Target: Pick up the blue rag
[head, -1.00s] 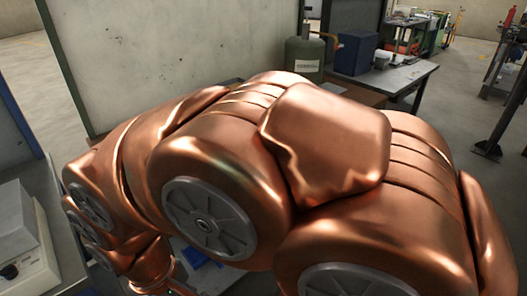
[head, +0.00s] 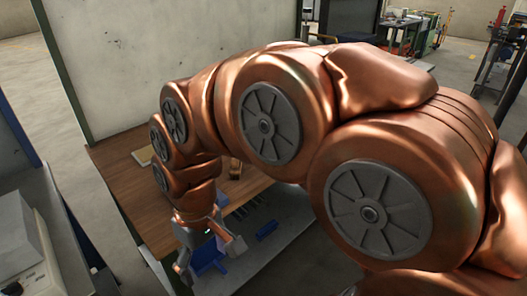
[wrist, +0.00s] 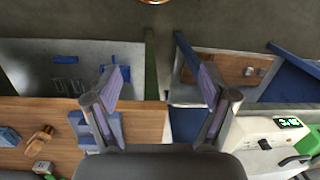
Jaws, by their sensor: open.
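A flat blue piece (head: 208,256), which looks like the blue rag, lies on a grey surface behind my gripper in the head view. The fingers hide part of it. In the wrist view a blue patch (wrist: 119,75) shows behind the left finger; I cannot tell its shape well. My gripper (head: 206,262) points down near the blue piece in the head view, apparently above it. Its fingers stand wide apart and empty in the wrist view (wrist: 160,82).
A smaller blue item (head: 267,229) and dark slots (head: 245,209) are on the grey surface. A wooden tabletop (head: 140,205) with small objects lies behind. A grey-white instrument (head: 25,245) stands at left. A pale wall panel (head: 190,70) rises behind.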

